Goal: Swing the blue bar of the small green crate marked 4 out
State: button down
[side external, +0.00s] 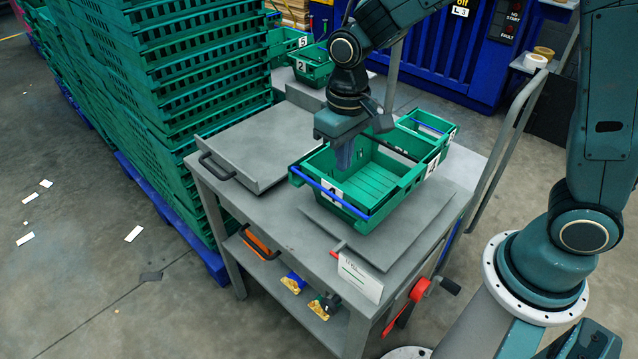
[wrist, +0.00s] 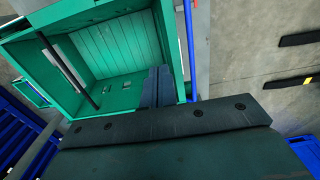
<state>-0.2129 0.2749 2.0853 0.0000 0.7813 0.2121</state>
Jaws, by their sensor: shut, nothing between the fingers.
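The small green crate (side external: 405,190) stands on the cart, open and apparently empty. It carries white labels; the one on its right side reads like a 4. Its blue bar (side external: 330,194) runs along the near-left end at rim height. In the wrist view the bar (wrist: 190,45) lies along the outer edge of the crate (wrist: 85,17). A black bar (wrist: 66,70) crosses the far end. My gripper (side external: 343,160) points down over the near-left part of the crate, its fingers (wrist: 158,86) shut and empty, inward of the blue bar. Contact with the crate cannot be told.
Another small green crate (side external: 443,145) with a blue bar stands behind. A tall stack of green crates (side external: 170,70) rises farther left. A white card (side external: 360,277) stands at the cart's front edge.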

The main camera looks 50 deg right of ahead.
jog(key=r, duration=0.5)
jog(key=shift+d+r, duration=0.25)
jog(key=shift+d, duration=0.1)
jog(key=shift+r, duration=0.1)
dwell(0.3)
jog(key=s+d+r+t, duration=0.2)
jog(key=s+d+r, duration=0.1)
jog(key=s, duration=0.6)
jog(key=s+d+r+t, duration=0.3)
jog(key=s+d+r, duration=0.1)
jog(key=s, duration=0.5)
jog(key=shift+r+t, duration=0.3)
jog(key=shift+r, duration=0.4)
